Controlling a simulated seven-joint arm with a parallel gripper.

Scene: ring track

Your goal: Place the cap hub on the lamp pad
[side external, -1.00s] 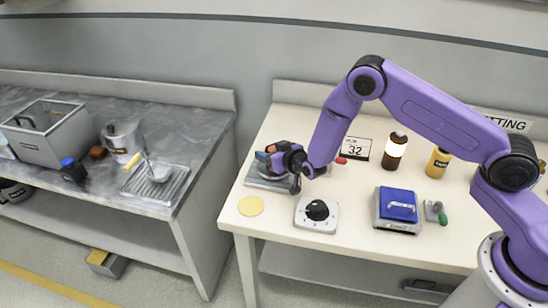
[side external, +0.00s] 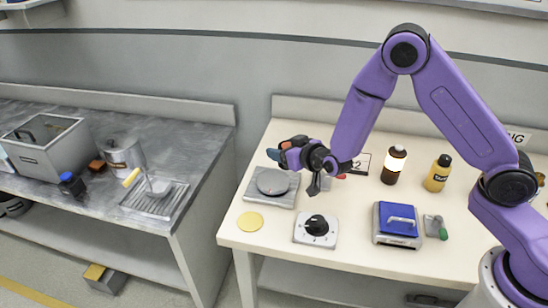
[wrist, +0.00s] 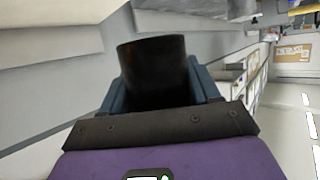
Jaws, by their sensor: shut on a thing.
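My gripper (side external: 279,152) points left above the grey plate at the back left of the right-hand table. In the wrist view, its blue fingers are shut on a dark, hollow-looking cylinder (wrist: 155,72), which I take for the cap hub. In the side view the held piece is mostly hidden by the fingers. A flat yellow round pad (side external: 250,221) lies bare at the table's front left corner, left of and below the gripper in the picture. I cannot tell which of these marks the lamp pad.
A grey plate with a round disc (side external: 272,182) sits below the gripper. A white dial box with a black knob (side external: 316,229), a blue-topped scale (side external: 397,222), a green-handled tool (side external: 436,228) and a yellow bottle (side external: 437,173) share the table. A gap separates the left bench.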

